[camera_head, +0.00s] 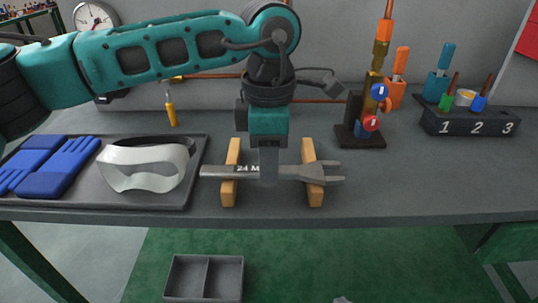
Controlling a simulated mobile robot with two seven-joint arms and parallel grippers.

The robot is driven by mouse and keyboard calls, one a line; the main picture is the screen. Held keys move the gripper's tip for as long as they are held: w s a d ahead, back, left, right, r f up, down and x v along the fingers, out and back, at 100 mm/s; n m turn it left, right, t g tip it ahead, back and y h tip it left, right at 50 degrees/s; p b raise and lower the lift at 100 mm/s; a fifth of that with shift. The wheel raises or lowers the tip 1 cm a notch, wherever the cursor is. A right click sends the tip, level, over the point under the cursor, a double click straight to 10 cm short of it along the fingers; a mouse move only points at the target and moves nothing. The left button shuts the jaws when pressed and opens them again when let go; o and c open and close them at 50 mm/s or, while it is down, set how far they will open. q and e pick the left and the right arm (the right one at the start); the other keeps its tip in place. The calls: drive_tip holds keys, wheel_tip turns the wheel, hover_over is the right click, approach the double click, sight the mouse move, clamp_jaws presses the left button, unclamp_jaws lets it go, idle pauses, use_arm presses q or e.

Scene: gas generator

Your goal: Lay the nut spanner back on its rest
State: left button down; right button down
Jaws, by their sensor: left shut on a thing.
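The grey nut spanner (296,171), marked "24 M", lies level from left to right, with its forked jaw at the right end. Its rest is a pair of wooden blocks, a left block (229,190) and a right block (314,193). The spanner crosses both blocks; I cannot tell for sure whether it touches them. My left gripper (268,171) points down between the blocks and is shut on the spanner's handle. The gripper hides a short middle part of the handle. My right gripper is not in view.
On the left, a dark tray (95,203) holds blue gloves (72,166) and a white visor (148,164). A dark stand with coloured tags (362,137) and a numbered holder (467,124) stand at right. The front bench right of the rest is clear.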

use_arm(q)
drive_tip(key=c, duration=0.8)
unclamp_jaws()
wheel_tip(320, 180, up, 13)
drive_tip(key=shift+p, duration=1.1)
drive_tip(key=shift+s, duration=0.1)
